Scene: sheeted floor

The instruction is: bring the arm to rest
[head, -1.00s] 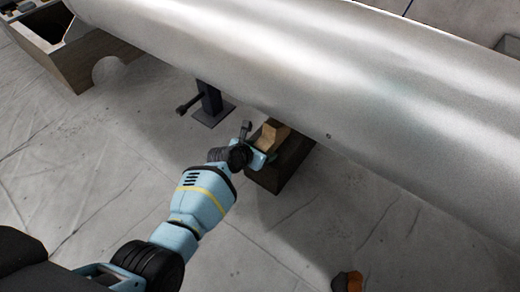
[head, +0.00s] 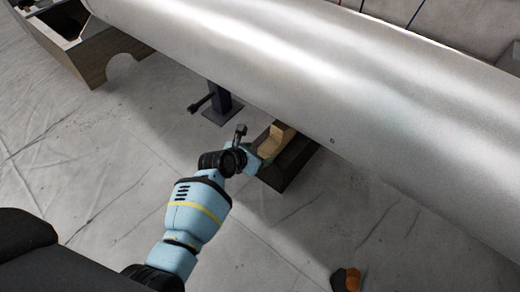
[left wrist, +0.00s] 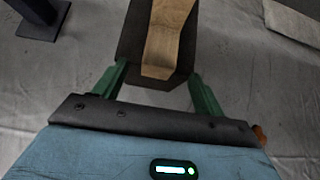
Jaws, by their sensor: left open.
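My left arm reaches in from the lower left of the head view. Its gripper (head: 254,160) is beside a wooden block (head: 274,140) that rests on a dark block (head: 291,167) under the large metal cylinder. In the left wrist view the two green fingers of the left gripper (left wrist: 157,85) are wide apart, with nothing held between them. The wooden block (left wrist: 160,45) lies on the dark block (left wrist: 146,83) just ahead of the fingertips. My right gripper does not show.
A big silver cylinder (head: 300,70) spans the upper part of the head view. A dark stand (head: 220,103) is beneath it. A wooden cradle (head: 90,55) is at upper left. A small orange and dark object (head: 348,279) lies at the bottom. Sheeted floor at left is clear.

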